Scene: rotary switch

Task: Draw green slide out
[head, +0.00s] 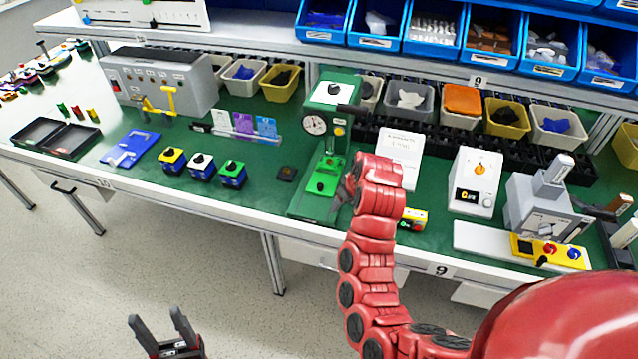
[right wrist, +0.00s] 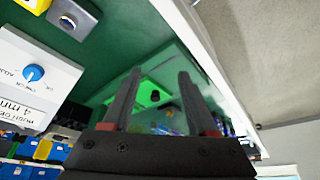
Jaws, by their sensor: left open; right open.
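The green slide (head: 317,208) is a bright green plate with a black knob, low in the front of a green press (head: 335,95) with a round gauge. It also shows in the right wrist view, where the bright green slide (right wrist: 146,88) and its dark knob lie beyond and between my fingers. My right gripper (right wrist: 159,76) is open and empty, its two dark fingers apart. In the head view my right gripper (head: 345,192) is just right of the slide, partly hidden by my red arm; contact cannot be told. My left gripper (head: 160,318) is open and empty above the floor, in front of the bench.
Three small switch boxes (head: 201,166) stand left of the press. A white box with an orange knob (head: 478,180) and a grey machine (head: 543,205) stand to the right. The bench's front edge (head: 255,226) runs close before the press. Open floor lies in front.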

